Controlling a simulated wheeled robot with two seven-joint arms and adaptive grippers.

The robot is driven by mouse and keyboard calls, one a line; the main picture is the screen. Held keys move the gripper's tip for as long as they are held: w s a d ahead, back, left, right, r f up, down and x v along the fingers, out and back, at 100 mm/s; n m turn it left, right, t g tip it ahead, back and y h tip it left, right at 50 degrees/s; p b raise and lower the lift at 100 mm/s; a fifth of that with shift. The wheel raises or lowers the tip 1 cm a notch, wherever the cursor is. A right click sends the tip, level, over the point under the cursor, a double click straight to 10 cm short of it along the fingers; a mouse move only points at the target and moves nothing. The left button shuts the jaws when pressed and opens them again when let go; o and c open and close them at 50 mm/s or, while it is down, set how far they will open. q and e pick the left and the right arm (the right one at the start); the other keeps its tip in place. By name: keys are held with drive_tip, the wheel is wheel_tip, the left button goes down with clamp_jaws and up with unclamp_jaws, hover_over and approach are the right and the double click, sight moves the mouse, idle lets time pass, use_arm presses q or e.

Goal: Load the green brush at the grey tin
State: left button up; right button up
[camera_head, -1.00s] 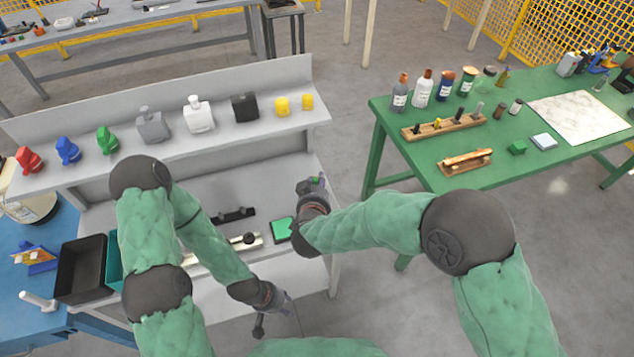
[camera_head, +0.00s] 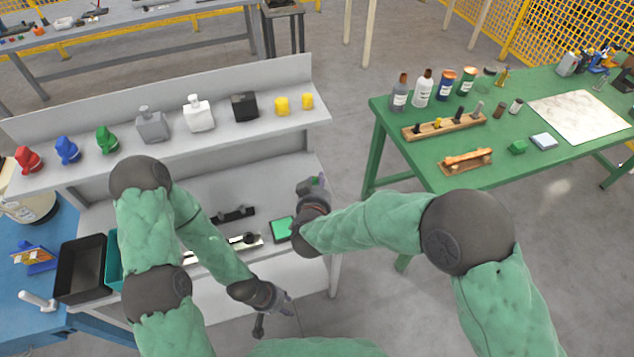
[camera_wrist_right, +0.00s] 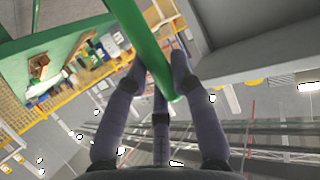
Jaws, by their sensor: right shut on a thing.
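My right gripper (camera_head: 315,185) is at the right end of the grey workbench, below shelf level. In the right wrist view, its fingers (camera_wrist_right: 160,70) are shut on a long green bar, which appears to be the green brush (camera_wrist_right: 148,42). The grey tin (camera_head: 152,126) stands upright on the shelf, left of the white tin (camera_head: 198,115) and well apart from the right gripper. My left gripper (camera_head: 274,315) hangs low in front of the bench, its fingers spread and seemingly empty.
The shelf (camera_head: 190,139) also holds red, blue and green items, a black tin (camera_head: 244,107) and two yellow pieces. A green-topped tray (camera_head: 281,229) lies beneath it. The green table (camera_head: 420,169) carries bottles and racks. Bare floor separates it from the bench.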

drive_tip(key=shift+f, duration=0.45)
idle(0.3)
drive_tip(key=shift+s+f, duration=0.1)
drive_tip(key=shift+f, duration=0.1)
idle(1.1)
wheel_tip(320, 180, up, 8)
drive_tip(key=p, duration=0.6)
drive_tip(key=shift+f+p, duration=0.25)
drive_tip(key=shift+p, duration=0.05)
drive_tip(key=shift+f, duration=0.1)
idle(0.6)
